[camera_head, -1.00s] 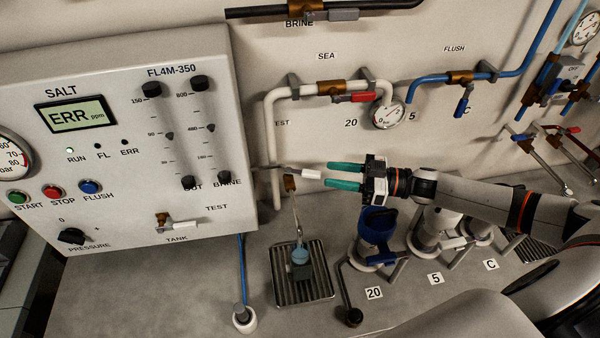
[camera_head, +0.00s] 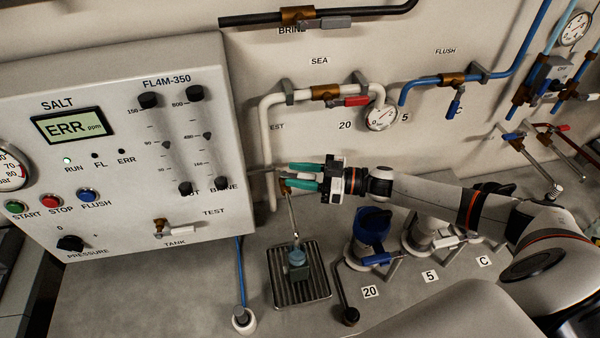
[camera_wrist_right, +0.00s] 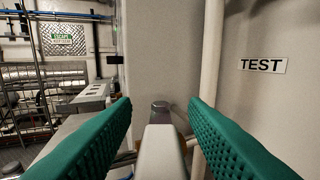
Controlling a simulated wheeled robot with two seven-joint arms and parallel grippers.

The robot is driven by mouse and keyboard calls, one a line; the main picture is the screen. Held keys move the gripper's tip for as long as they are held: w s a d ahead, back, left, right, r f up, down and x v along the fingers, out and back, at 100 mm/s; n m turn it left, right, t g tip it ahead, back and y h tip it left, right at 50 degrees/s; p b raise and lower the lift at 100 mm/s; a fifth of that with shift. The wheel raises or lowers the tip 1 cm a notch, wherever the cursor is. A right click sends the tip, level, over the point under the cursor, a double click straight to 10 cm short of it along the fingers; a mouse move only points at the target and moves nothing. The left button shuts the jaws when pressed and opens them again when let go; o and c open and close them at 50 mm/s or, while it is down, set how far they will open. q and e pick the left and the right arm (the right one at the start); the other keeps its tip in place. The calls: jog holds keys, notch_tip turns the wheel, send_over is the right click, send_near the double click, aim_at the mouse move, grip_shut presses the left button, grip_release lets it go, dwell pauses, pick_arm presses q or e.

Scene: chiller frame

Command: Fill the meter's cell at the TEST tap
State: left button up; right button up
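The TEST tap (camera_head: 284,187) has a brass body at the right edge of the panel. Its white lever (camera_wrist_right: 160,150) lies between my right gripper's green fingers in the right wrist view, with gaps on both sides. My right gripper (camera_head: 296,176) is open around the lever, which it mostly hides in the head view. The meter (camera_head: 298,270), a small dark body with a light-blue cell (camera_head: 297,254) on top, stands on the drain grate below the tap. A thin pale line runs from tap to cell; I cannot tell whether it is tube or water. My left gripper is out of view.
The salt panel (camera_head: 120,185) on the left reads ERR. A blue cup-shaped housing (camera_head: 371,225) and white housings with levers stand right of the drain grate (camera_head: 306,295). A white pipe (camera_head: 267,140) runs behind the tap. The bench front is mostly clear.

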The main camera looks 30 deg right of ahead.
grip_shut()
jog(key=n+g+y+b, duration=0.1)
jog(key=g+b, duration=0.1)
jog(key=w+n+g+y+b, duration=0.1)
jog(key=n+g+b, duration=0.1)
jog(key=b, duration=0.1)
jog(key=n+g+y+b, duration=0.1)
jog(key=n+g+b, duration=0.1)
jog(key=g, duration=0.1)
jog(key=shift+w+d+r+b, duration=0.1)
jog(key=shift+w+d+b, duration=0.1)
jog(key=shift+d+b, duration=0.15)
jog(key=shift+c, duration=1.4)
grip_release()
jog(key=shift+o, duration=1.4)
jog(key=shift+w, duration=0.2)
